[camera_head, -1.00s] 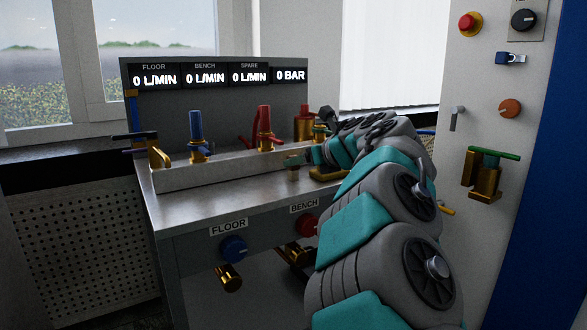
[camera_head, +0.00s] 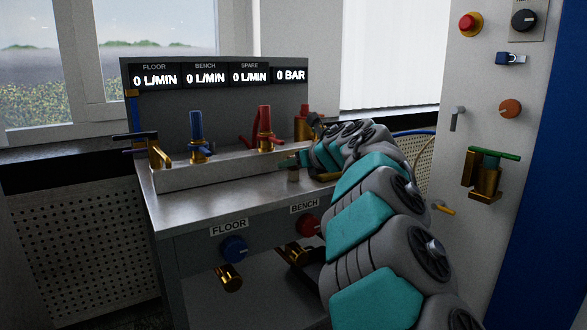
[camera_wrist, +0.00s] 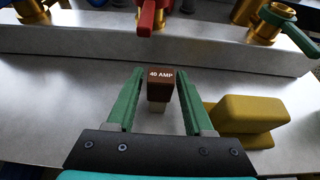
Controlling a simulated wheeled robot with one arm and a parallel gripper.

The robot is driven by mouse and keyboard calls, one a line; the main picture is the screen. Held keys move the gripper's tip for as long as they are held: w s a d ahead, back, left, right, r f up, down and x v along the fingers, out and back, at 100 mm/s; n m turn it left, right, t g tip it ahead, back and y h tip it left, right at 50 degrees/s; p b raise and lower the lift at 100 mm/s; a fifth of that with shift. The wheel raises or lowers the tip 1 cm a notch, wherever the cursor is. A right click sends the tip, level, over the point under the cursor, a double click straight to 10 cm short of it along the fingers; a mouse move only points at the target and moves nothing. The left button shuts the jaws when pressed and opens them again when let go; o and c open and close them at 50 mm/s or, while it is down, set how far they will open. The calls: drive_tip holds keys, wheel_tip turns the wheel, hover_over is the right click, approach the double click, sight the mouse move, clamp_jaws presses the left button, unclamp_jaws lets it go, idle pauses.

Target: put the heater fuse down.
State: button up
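The fuse is a small brown block marked "40 AMP" (camera_wrist: 160,84) with a pale lower part. It appears to stand upright on the metal bench top, in front of the raised ledge. In the head view it is a small shape (camera_head: 293,174) just below my gripper (camera_head: 298,159). In the wrist view my gripper (camera_wrist: 160,88) has its two green fingers spread, one on each side of the fuse. A narrow gap shows between the fuse and each finger. The contact under the fuse is hard to make out.
A mustard-yellow block (camera_wrist: 245,120) lies close by the right finger. Behind, the ledge (camera_head: 215,172) carries a blue valve (camera_head: 196,135) and a red valve (camera_head: 264,130). The bench top (camera_head: 195,203) is bare to the left. A cabinet with knobs (camera_head: 480,110) stands right.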

clamp_jaws()
drive_tip(key=shift+r, duration=0.1)
idle(0.4)
